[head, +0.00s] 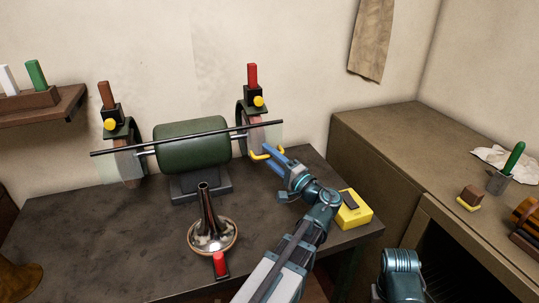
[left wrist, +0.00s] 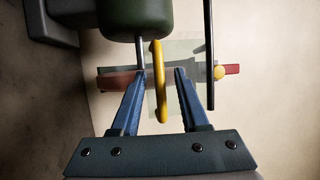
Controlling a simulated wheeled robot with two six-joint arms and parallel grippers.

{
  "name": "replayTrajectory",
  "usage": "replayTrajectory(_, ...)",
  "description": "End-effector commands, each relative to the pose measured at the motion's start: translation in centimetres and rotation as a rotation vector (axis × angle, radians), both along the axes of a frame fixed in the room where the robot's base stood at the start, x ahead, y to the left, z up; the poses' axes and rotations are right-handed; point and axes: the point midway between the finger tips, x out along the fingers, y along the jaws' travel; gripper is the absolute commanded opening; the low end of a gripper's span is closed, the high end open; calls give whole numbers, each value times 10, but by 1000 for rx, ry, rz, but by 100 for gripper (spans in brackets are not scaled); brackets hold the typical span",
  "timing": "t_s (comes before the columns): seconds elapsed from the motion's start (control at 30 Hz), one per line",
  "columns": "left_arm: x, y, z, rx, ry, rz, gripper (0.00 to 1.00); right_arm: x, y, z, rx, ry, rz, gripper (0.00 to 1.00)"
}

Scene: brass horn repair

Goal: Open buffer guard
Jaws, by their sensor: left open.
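The buffer has a green motor (head: 193,146) on the bench, with a wheel at each end. At its right wheel, a pale see-through guard pane (head: 274,134) stands with a yellow handle (head: 258,155) low on it. My left gripper (head: 270,156) is open at this handle. In the left wrist view, the yellow handle (left wrist: 158,85) lies between the two blue fingers of my gripper (left wrist: 161,72), with a gap on each side. The see-through pane (left wrist: 186,48) shows behind it. My right gripper is out of view.
A dark rod (head: 175,139) runs across the buffer's front. A brass horn bell (head: 212,233) stands on the bench (head: 120,255), with a red-topped block (head: 220,265) before it. A yellow box (head: 354,209) sits right of my arm.

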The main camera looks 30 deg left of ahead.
Motion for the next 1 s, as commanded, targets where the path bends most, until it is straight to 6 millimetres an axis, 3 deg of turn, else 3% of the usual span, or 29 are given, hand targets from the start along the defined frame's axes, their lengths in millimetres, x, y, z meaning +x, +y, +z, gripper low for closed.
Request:
replayTrajectory(0.27,0,1,0,0,0,0,45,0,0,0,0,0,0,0)
replayTrajectory(0.53,0,1,0,0,0,0,0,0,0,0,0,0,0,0)
replayTrajectory(1.0,0,1,0,-1,0,0,0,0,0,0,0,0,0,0)
